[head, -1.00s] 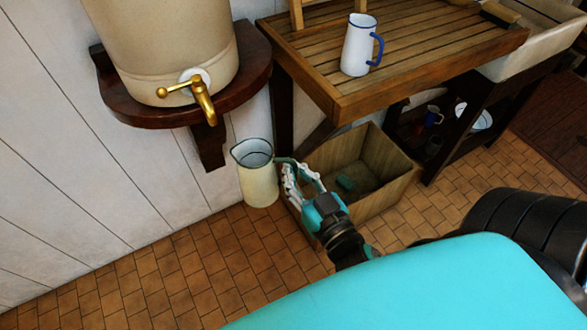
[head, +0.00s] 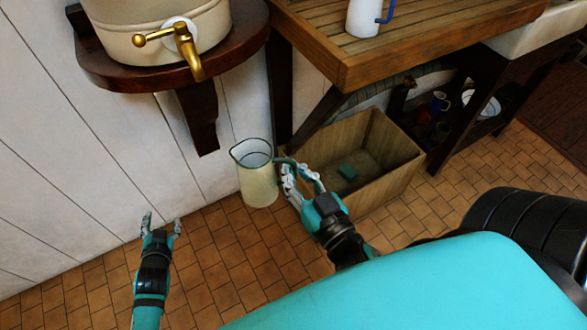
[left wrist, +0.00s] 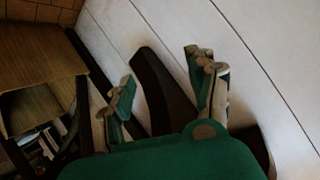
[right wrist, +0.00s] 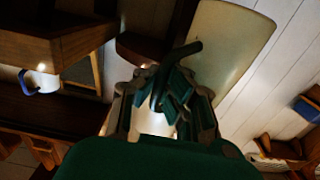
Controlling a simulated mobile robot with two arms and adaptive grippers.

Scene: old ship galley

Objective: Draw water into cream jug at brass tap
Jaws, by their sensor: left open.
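The cream jug (head: 258,184), with a dark green rim and handle, hangs upright in front of the wall, its open top facing up. My right gripper (head: 299,178) is shut on its handle; the right wrist view also shows the jug (right wrist: 232,45) beyond the fingers (right wrist: 165,95). The brass tap (head: 185,48) sticks out of a cream water vessel (head: 140,30), above and left of the jug. The jug is not under the spout. My left gripper (head: 161,222) is open and empty, left of the jug and below the tap; its spread fingers (left wrist: 165,90) show in the left wrist view.
The vessel stands on a dark wooden wall shelf (head: 120,78) with a bracket (head: 200,120) below. A slatted wooden counter (head: 400,45) with a white, blue-handled jug (head: 362,15) is at right. A wooden crate (head: 395,178) stands behind my right gripper.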

